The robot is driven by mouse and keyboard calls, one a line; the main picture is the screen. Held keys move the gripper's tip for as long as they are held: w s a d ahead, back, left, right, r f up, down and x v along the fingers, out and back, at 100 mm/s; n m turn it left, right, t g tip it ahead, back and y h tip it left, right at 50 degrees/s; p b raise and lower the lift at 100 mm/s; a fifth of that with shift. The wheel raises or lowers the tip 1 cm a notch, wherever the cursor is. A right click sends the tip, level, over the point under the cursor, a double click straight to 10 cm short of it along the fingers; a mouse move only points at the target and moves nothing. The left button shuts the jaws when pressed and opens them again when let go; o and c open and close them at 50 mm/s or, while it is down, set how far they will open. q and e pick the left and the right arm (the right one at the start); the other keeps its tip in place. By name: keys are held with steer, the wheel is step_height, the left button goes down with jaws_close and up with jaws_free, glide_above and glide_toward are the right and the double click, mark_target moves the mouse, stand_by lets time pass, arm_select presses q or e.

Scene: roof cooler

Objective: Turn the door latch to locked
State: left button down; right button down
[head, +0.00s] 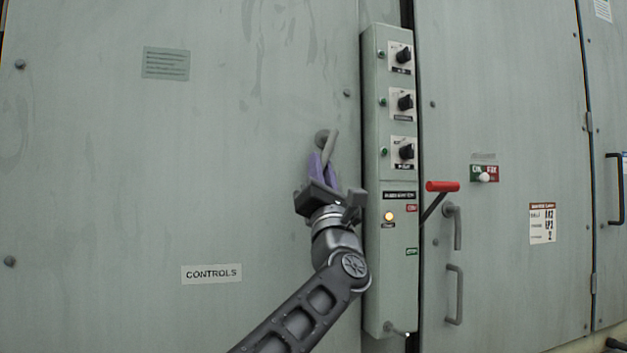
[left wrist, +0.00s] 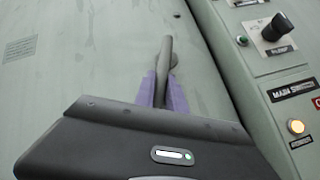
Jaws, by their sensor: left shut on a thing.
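The door latch (head: 332,144) is a grey lever on a round boss on the large grey-green door, left of the control box. Its handle slants down and to the left from its upper end in the head view. My left gripper (head: 323,166) has purple fingers shut on the lever. In the left wrist view the lever (left wrist: 165,60) stands up between the two purple fingertips of my left gripper (left wrist: 163,90). The part of the lever between the fingers is partly hidden. My right gripper is not in view.
A narrow control box (head: 374,200) with black knobs and a lit yellow lamp (head: 389,216) projects just right of my left gripper. A red-handled lever (head: 442,186) and grey door handles (head: 455,295) are farther right. The door panel to the left is clear apart from labels and bolts.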

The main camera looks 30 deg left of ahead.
arm_select(q)
steer(key=shift+w+d+f+n+g+y+p, duration=0.1)
steer(key=shift+w+d+n+g+y+p, duration=0.2)
steer(key=shift+n+g+y, duration=1.1)
steer(key=shift+w+d+f+n+g+y+p, duration=0.15)
steer(key=shift+w+n+g+y, duration=0.25)
steer(key=shift+n+g, duration=1.15)
steer(key=shift+w+d+f+n+g+y+p, duration=0.1)
steer(key=shift+w+d+n+g+y+p, duration=0.15)
steer(key=shift+n+g+y, duration=1.25)
steer(key=shift+n+t+h, duration=0.4)
steer(key=shift+n+t, duration=0.05)
steer(key=shift+n, duration=0.2)
steer(key=c, duration=1.4)
jaws_free()
steer(key=b+v, duration=0.4)
steer(key=v, duration=0.3)
steer(key=shift+d+f, duration=0.2)
steer(key=shift+f, duration=0.05)
